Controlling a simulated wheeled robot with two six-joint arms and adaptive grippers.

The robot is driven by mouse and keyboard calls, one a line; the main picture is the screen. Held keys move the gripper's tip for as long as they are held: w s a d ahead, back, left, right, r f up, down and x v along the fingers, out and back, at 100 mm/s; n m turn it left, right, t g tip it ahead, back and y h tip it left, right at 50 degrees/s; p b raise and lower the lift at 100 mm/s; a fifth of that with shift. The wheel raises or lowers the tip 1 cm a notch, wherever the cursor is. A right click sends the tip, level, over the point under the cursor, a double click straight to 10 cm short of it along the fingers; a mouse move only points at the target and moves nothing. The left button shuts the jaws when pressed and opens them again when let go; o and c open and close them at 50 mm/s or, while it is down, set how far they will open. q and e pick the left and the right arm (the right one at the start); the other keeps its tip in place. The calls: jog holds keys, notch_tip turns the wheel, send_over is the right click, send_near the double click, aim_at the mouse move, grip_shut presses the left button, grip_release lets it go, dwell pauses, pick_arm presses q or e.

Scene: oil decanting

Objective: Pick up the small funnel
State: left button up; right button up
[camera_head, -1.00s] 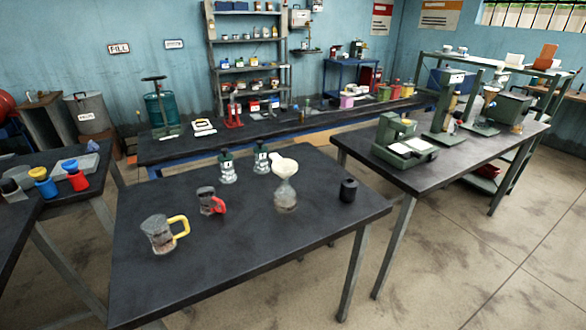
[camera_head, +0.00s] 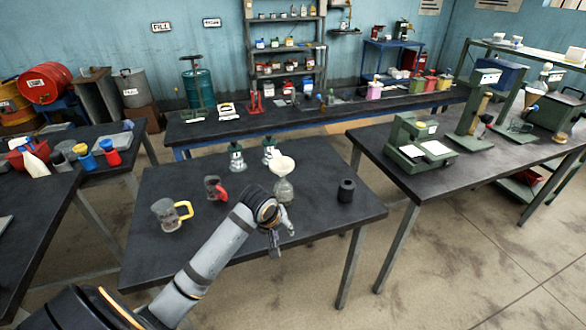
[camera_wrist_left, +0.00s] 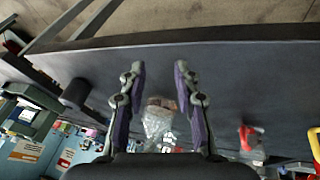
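The small white funnel (camera_head: 284,164) sits mouth-up in the neck of a clear glass bottle (camera_head: 283,190) on the dark table. My left gripper (camera_head: 281,240) is in front of the bottle, on the near side, apart from it. In the left wrist view the left gripper (camera_wrist_left: 160,82) is open, its two purple-padded fingers spread with nothing held. The clear bottle (camera_wrist_left: 157,125) shows beyond and between the fingers there; I cannot make out the funnel clearly in that view. My right gripper is not in view.
A dark cylinder (camera_head: 346,190) stands right of the bottle. A red-handled mug (camera_head: 214,188) and a yellow-handled mug (camera_head: 170,215) stand to its left. Two labelled bottles, one here (camera_head: 236,157) and one here (camera_head: 269,150), stand behind. The table's front right is clear.

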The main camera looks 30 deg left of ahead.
aim_at(277, 170)
pick_arm(q)
jog(key=w+a+r+n+t, duration=0.1)
jog(key=w+a+r+n, duration=0.45)
jog(key=r, duration=0.35)
jog(key=w+a+r+n+t, duration=0.1)
jog(key=w+a+r+n, duration=0.45)
jog(key=r, duration=0.25)
jog(key=shift+m+g, duration=0.3)
jog(key=shift+m, duration=0.3)
jog(key=p+x, duration=0.1)
jog(key=x, duration=0.2)
jog(key=p+x, duration=0.1)
jog(key=x, duration=0.2)
jog(key=s+p+x, duration=0.1)
jog(key=x, duration=0.2)
jog(key=shift+w+f+p, duration=0.2)
jog(key=shift+f+p, duration=0.15)
jog(key=shift+f, duration=0.15)
jog(key=shift+w+f, duration=0.1)
jog(key=shift+f, duration=0.05)
grip_shut()
